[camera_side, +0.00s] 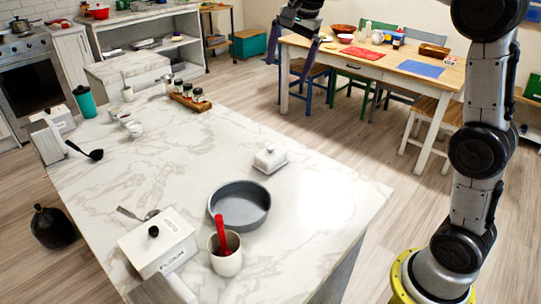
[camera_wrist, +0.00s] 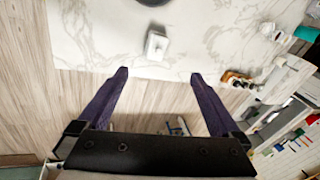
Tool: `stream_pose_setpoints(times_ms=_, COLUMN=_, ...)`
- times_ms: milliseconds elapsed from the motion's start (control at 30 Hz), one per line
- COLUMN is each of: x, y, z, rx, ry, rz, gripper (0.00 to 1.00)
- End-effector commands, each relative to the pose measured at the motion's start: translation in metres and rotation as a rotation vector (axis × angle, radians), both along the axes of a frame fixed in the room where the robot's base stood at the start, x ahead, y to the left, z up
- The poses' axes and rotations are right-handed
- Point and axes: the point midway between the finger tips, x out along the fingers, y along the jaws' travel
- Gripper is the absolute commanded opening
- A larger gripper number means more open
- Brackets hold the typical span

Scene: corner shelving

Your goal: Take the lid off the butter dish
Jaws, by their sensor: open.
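The white butter dish (camera_side: 270,158) stands on the marble island top, behind and to the right of the round grey pan. Its lid, with a small knob on top, sits on it. In the wrist view the butter dish (camera_wrist: 156,45) shows small, ahead of the fingers and between their lines. My gripper (camera_wrist: 157,74) is open and empty, its two purple fingers wide apart. In the side view my gripper (camera_side: 296,52) hangs high at the top, well apart from the dish and beyond the island's far edge.
The grey pan (camera_side: 240,205), a mug with a red utensil (camera_side: 224,255) and a white flour box (camera_side: 158,242) stand near the dish. A spice rack (camera_side: 189,96) lies farther back. The marble (camera_side: 325,190) right of the dish is clear. A wooden table (camera_side: 375,62) stands behind.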

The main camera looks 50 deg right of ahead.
Motion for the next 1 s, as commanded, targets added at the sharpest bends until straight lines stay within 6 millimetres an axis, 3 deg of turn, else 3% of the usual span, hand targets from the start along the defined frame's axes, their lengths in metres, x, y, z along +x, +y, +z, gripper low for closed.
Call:
stream_pose_setpoints(times_ms=33, x=0.02, y=-0.008, z=-0.014, rx=0.012, ry=0.025, rz=-0.039, gripper=1.0)
stream_pose_setpoints(times_ms=200, x=0.073, y=-0.033, z=-0.064, rx=0.041, ry=0.094, rz=-0.15, gripper=1.0)
stream_pose_setpoints(times_ms=400, x=0.115, y=-0.062, z=-0.14, rx=0.057, ry=0.184, rz=-0.206, gripper=1.0)
stream_pose_setpoints(times_ms=600, x=0.122, y=-0.079, z=-0.204, rx=0.07, ry=0.271, rz=-0.231, gripper=1.0)
stream_pose_setpoints(times_ms=867, x=0.119, y=-0.083, z=-0.241, rx=0.074, ry=0.301, rz=-0.239, gripper=1.0)
stream_pose_setpoints(times_ms=1000, x=0.119, y=-0.083, z=-0.268, rx=0.075, ry=0.302, rz=-0.239, gripper=1.0)
